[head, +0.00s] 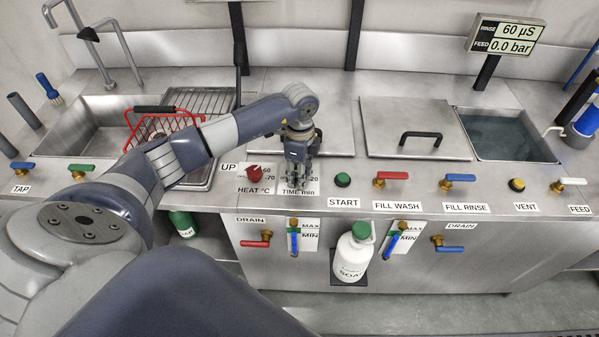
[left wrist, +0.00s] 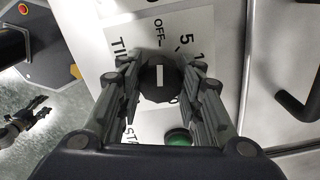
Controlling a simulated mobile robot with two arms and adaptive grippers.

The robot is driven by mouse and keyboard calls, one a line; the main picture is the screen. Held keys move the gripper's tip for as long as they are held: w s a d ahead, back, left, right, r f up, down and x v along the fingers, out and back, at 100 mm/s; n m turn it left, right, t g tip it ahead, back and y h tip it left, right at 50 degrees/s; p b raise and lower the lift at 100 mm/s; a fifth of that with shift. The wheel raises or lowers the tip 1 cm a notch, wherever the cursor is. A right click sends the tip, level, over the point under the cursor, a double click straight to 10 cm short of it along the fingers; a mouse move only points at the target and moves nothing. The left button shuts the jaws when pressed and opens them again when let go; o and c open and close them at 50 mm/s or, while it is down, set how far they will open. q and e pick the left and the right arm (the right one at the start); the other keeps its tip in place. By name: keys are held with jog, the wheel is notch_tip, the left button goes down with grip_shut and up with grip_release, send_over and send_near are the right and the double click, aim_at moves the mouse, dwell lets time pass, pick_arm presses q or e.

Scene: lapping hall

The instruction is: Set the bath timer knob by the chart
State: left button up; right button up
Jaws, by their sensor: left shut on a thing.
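The bath timer knob (left wrist: 158,78) is black with a white line on its face. In the left wrist view it sits between the fingers of my left gripper (left wrist: 160,95), which is shut on it. The white line runs upright in that view, roughly toward the OFF mark on the white TIME dial plate (left wrist: 128,30). A 5 shows beside OFF; other numbers are partly hidden by the fingers. In the head view my left gripper (head: 298,175) covers the knob above the TIME min label. What looks like my right gripper (left wrist: 22,122) is small at the left wrist view's left edge. I see no chart.
The red heat knob (head: 258,178) is close on the left and the green START button (head: 343,180) close on the right. Valve handles (head: 391,176) line the front edge. A red basket (head: 160,128) stands at the left sink. A white soap bottle (head: 354,250) is below.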

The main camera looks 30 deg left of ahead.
pick_arm(q)
jog(key=shift+m, duration=0.3)
jog(key=m+b, duration=0.2)
jog(key=m, duration=0.3)
jog(key=shift+f, duration=0.1)
jog(key=m+b, duration=0.2)
jog(key=m, duration=0.4)
jog(key=shift+m, duration=0.4)
jog(key=m+b, duration=0.3)
jog(key=m, duration=0.3)
jog(key=shift+s, duration=0.1)
jog(key=shift+m+b, duration=0.85)
jog(key=shift+m, duration=1.85)
jog(key=o, duration=1.1)
jog(key=shift+c, duration=0.2)
